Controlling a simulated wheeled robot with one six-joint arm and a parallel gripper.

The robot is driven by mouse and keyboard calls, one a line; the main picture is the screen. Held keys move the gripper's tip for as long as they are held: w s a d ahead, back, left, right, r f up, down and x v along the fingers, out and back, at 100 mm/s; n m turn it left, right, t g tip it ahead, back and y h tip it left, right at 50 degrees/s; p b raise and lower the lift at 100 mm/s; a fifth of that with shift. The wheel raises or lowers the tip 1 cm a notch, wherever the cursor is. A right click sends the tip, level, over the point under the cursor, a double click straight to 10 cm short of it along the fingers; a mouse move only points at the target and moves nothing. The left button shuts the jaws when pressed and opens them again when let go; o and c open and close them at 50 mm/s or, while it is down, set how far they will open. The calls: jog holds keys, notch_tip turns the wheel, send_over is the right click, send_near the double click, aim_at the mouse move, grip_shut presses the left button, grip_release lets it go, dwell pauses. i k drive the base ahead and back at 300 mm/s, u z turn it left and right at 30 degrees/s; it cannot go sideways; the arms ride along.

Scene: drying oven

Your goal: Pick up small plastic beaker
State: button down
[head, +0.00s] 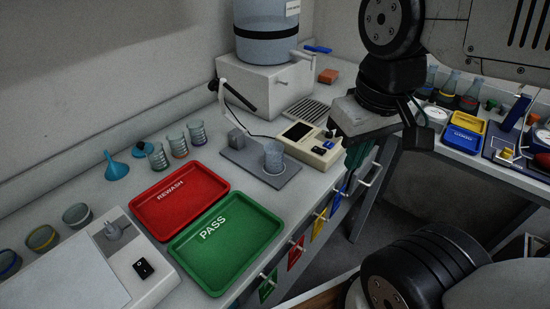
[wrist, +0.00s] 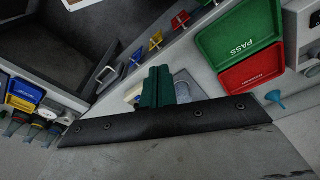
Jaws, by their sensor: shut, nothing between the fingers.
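A clear beaker (head: 274,157) stands upright on a grey plate in front of the meter in the head view. Three small beakers with coloured bands, one of them here (head: 178,142), stand in a row by the wall behind the red tray. I cannot tell which one is the small plastic beaker. My gripper (head: 357,155) is right of the meter, near the counter's front edge, apart from all the beakers. Its green fingers (wrist: 157,88) are together and empty in the wrist view.
A red tray (head: 180,196) and a green tray (head: 226,242) lie on the counter. The meter (head: 311,145) stands between the clear beaker and my gripper. A blue funnel (head: 116,168) is near the wall. A large water tank (head: 266,38) stands at the back. Flasks (head: 448,88) are on the right bench.

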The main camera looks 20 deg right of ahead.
aim_at(273, 150)
jog(key=k, duration=0.5)
jog(key=u, duration=2.4)
jog(key=k, duration=1.35)
jog(key=z, duration=2)
jog(key=i, duration=1)
jog(key=z, duration=0.05)
